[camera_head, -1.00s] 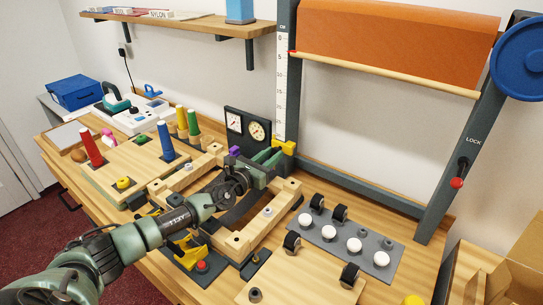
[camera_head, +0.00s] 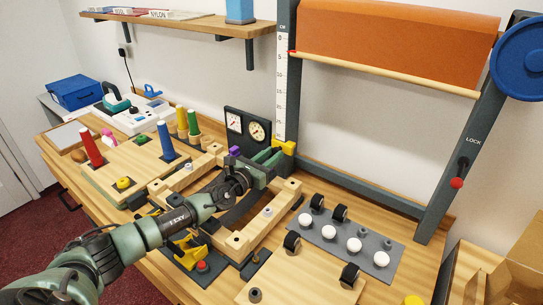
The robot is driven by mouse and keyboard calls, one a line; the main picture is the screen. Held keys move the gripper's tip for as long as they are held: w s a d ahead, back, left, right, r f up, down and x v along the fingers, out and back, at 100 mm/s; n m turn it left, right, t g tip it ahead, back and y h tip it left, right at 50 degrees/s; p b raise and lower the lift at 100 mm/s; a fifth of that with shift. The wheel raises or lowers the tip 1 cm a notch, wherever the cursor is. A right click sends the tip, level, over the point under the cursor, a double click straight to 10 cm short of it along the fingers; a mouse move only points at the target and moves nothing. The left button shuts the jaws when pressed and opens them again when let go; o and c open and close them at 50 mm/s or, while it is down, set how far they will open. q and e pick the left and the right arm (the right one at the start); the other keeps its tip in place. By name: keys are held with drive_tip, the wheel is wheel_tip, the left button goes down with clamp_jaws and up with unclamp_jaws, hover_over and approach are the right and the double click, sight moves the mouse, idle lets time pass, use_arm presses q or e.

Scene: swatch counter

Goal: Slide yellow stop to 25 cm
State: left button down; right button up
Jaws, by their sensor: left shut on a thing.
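The yellow stop (camera_head: 284,147) sits low on the white vertical scale (camera_head: 281,90), near its bottom end. The scale is marked in cm, with numbers growing downward; the lowest marks by the stop are too small to read. My left gripper (camera_head: 271,157) reaches in from the left over the wooden frame and is shut on the yellow stop. Its green fingers hide part of the stop's left side. My right gripper is not in view.
Two dials (camera_head: 247,127) stand just left of the scale. The wooden frame (camera_head: 235,241) lies under my left arm. An orange cloth (camera_head: 400,42) hangs from the rack, with a LOCK lever (camera_head: 457,182) at right. A grey plate with white knobs (camera_head: 345,240) lies in front.

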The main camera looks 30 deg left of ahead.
use_arm(q)
wheel_tip(320, 180, up, 5)
drive_tip(key=p, duration=0.3)
drive_tip(key=shift+a+f+p, duration=0.1)
drive_tip(key=shift+f+p, duration=0.05)
drive_tip(key=shift+p, duration=0.25)
drive_tip(key=shift+r, duration=0.35)
drive_tip(key=c, duration=1.2)
unclamp_jaws()
drive_tip(key=shift+f, duration=0.15)
drive_tip(key=s, duration=0.5)
drive_tip(key=s+a, duration=0.1)
drive_tip(key=s, duration=0.1)
drive_tip(key=shift+s, duration=0.35)
